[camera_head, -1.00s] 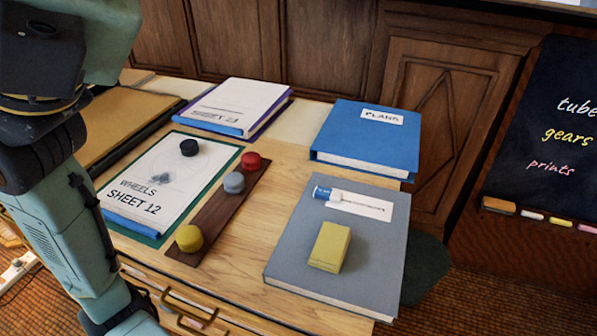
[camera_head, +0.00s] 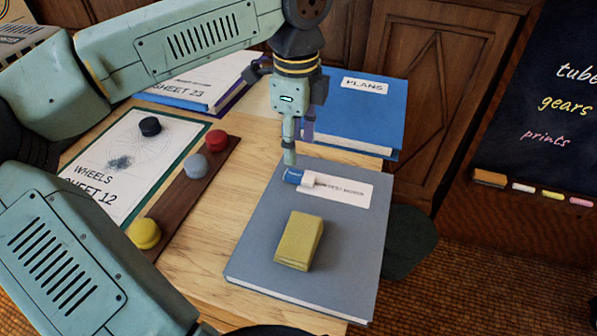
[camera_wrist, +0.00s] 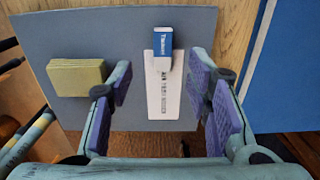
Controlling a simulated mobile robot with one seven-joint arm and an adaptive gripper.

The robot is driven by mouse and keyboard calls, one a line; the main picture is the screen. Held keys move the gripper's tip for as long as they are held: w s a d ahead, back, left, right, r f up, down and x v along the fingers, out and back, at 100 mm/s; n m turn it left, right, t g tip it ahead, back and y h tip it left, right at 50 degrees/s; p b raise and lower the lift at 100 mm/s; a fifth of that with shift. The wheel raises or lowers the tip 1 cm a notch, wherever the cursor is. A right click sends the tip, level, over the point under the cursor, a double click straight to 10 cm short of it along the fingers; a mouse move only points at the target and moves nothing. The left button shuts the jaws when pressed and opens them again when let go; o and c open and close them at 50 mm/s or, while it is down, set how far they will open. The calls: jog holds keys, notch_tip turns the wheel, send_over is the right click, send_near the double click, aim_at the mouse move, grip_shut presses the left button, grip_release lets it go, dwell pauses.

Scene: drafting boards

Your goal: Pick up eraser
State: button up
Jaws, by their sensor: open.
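The eraser (camera_head: 293,176) is a small block with a blue sleeve and a white end. It lies on the white label of the grey book (camera_head: 255,225), and it shows in the wrist view (camera_wrist: 164,40) at upper middle. My gripper (camera_head: 298,145) points down above the book, just over the eraser in the head view. In the wrist view my gripper (camera_wrist: 163,88) is open, with its purple-padded fingers wide apart and nothing between them. The eraser lies beyond the fingertips, roughly in line with the gap.
A yellow block (camera_head: 299,241) lies on the same book; in the wrist view it is left of the left finger. A blue PLANS binder (camera_head: 365,115) lies behind. Red, grey, yellow and black round pieces sit on the left. My arm covers part of the left side.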

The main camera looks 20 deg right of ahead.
aim_at(298, 175)
jog(key=shift+w+d+f+p, duration=0.1)
jog(key=shift+f+p, duration=0.4)
jog(key=shift+f, duration=1.45)
jog(key=shift+d+f+p, duration=0.1)
jog(key=shift+f+p, duration=0.35)
jog(key=shift+f, duration=1.5)
grip_shut()
